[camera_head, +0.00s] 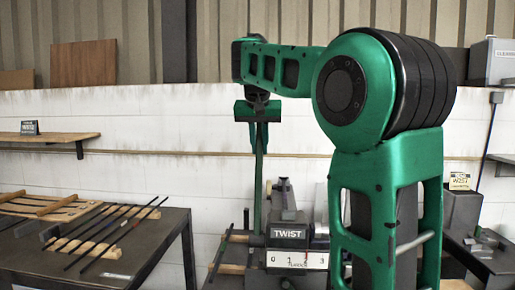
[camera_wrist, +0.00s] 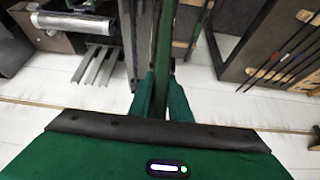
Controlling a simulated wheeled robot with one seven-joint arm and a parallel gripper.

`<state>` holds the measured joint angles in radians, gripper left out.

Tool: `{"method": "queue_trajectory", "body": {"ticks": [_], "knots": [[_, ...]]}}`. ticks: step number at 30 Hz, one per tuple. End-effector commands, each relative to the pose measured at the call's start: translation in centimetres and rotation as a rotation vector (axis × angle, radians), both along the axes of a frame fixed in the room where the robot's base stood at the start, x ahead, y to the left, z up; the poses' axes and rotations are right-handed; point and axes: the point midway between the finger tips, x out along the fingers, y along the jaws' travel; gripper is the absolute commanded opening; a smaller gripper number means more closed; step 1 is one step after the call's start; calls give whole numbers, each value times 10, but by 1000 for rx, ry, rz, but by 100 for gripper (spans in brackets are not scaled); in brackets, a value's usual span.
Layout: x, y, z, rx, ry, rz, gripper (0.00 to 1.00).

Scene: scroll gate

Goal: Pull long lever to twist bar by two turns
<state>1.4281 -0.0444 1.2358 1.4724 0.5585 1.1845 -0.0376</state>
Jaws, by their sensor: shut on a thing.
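The long green lever (camera_head: 258,185) stands nearly upright beside the twisting machine (camera_head: 287,234), which is labelled TWIST. My gripper (camera_head: 259,140) is at the lever's upper end, pointing down, and is shut on it. In the wrist view my gripper's green fingers (camera_wrist: 164,88) stand on both sides of the lever. The exact reading is too small to tell. My arm hides the machine's right part, and the bar being twisted cannot be made out clearly.
A dark table (camera_head: 160,235) at the left holds several thin bars (camera_head: 110,235) on wooden racks. A wooden shelf (camera_head: 40,138) is on the white wall behind. Another dark bench (camera_head: 485,245) stands at the right. The space above the machine, around the lever, looks clear.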

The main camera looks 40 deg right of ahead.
Motion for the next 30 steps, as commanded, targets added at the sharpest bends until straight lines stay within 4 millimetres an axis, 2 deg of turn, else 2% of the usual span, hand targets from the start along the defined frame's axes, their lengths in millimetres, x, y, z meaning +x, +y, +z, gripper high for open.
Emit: {"method": "queue_trajectory", "body": {"ticks": [1,3,4,6,23,30], "knots": [[5,8,2,-6,-7,23,0],[5,8,2,-6,-6,22,0],[5,8,1,-6,-6,22,20],[5,8,1,-4,-4,20,36],[-1,2,4,-1,-2,6,36],[-8,8,26,-1,-4,2,36]]}}
